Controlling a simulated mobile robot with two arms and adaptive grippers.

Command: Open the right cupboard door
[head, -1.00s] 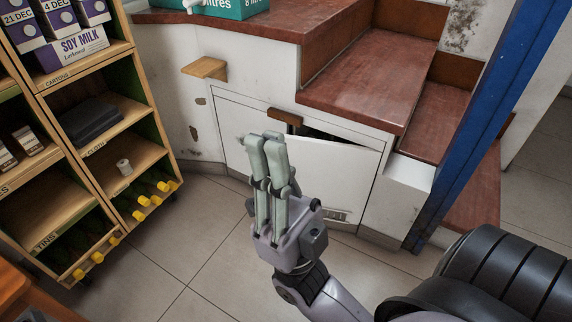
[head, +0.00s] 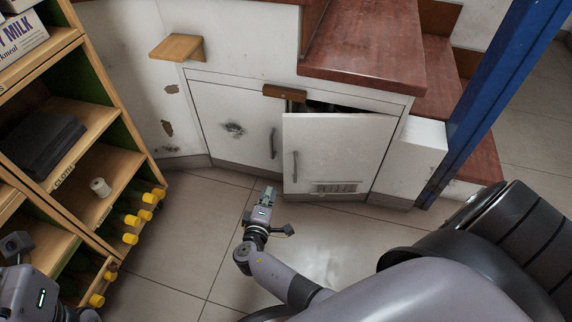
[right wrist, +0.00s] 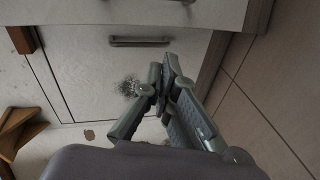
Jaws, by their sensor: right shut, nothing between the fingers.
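The right cupboard door (head: 340,150) is a white panel under the stairs. It stands ajar, with a dark gap along its top and its left edge forward of the frame. Its upright handle (head: 294,165) is near that left edge. My right gripper (head: 265,196) is shut and empty, low in front of the doors and left of the right door, apart from its handle. In the right wrist view its fingertips (right wrist: 165,75) meet in front of the scuffed left door (right wrist: 85,70), whose handle (right wrist: 140,41) shows; the right door (right wrist: 200,12) is at the top. My left gripper's fingers are out of frame.
A wooden shelf unit (head: 110,150) with yellow-capped bottles stands at left. A small wooden ledge (head: 178,47) juts from the wall. A blue post (head: 490,90) and red-brown steps (head: 365,50) are at right. The tiled floor before the doors is clear.

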